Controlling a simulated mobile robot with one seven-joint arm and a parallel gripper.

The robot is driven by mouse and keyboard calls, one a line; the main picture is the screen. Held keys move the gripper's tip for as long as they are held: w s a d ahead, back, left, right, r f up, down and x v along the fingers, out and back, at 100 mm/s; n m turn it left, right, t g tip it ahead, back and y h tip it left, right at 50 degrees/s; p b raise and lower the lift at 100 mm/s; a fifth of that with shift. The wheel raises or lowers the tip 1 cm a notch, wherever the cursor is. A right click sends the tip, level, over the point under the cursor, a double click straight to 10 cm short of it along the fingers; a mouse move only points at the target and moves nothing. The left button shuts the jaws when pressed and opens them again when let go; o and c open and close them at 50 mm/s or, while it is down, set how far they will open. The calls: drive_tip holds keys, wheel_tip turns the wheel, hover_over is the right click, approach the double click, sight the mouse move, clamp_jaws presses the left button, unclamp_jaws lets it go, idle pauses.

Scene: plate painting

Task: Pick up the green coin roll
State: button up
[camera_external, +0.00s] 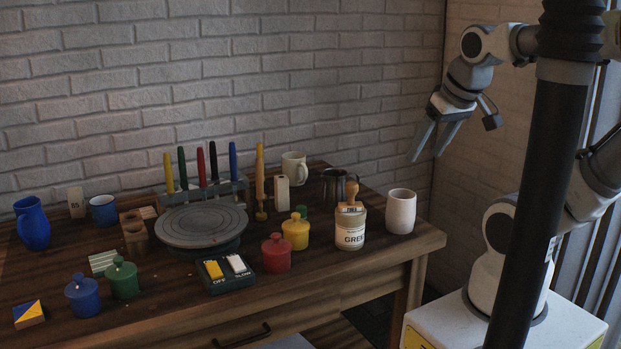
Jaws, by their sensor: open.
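A small green item (301,211) stands on the table behind the yellow lidded pot, which hides part of it. It may be the green coin roll, but it is too small to be sure. My gripper (425,156) is open and empty. It hangs in the air above the right end of the table, up and to the right of the green item, with its fingers pointing down and left.
Near the green item are a yellow pot (295,233), a red pot (276,254), a labelled jar (350,228) with a stamp on top, a dark mug (335,187) and a white cup (400,212). A grey turntable (201,226) and a rack of upright tools (215,187) stand left.

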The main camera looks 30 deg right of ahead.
wheel_tip(320, 180, up, 5)
drive_tip(key=n+y+b, duration=1.2)
drive_tip(key=n+b, duration=0.1)
drive_tip(key=b, duration=0.2)
hover_over(301, 206)
drive_tip(key=s+d, duration=0.2)
drive_tip(key=d, duration=0.2)
wheel_tip(301, 206, down, 29)
drive_tip(key=shift+s+f, duration=0.1)
drive_tip(key=shift+f, duration=0.05)
drive_tip(key=shift+b+x, duration=0.45)
drive_tip(key=shift+x, duration=2)
clamp_jaws()
